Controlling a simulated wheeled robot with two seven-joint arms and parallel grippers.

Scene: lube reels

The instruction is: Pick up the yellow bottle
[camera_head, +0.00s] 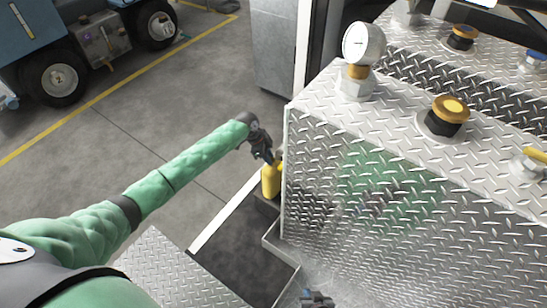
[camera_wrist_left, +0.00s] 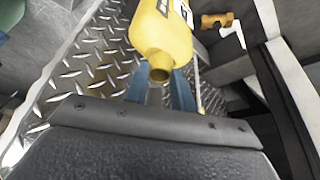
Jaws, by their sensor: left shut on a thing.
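The yellow bottle (camera_head: 269,183) stands upright beside the left side of the diamond-plate cabinet in the head view. My left gripper (camera_head: 273,160) reaches it from above and is shut on its top. In the left wrist view the yellow bottle (camera_wrist_left: 163,35) shows its shoulder and neck between the blue fingers (camera_wrist_left: 160,88). A dark, blue-tipped piece at the bottom edge of the head view looks like my right gripper (camera_head: 318,298). It is mostly cut off, so I cannot tell whether it is open.
The diamond-plate cabinet (camera_head: 325,180) rises close to the bottle's right. A pressure gauge (camera_head: 362,44) and several capped fittings stand on top. A dark tray or recess (camera_head: 240,245) lies below. Open floor (camera_head: 190,85) is to the left, with a blue vehicle (camera_head: 60,45) beyond.

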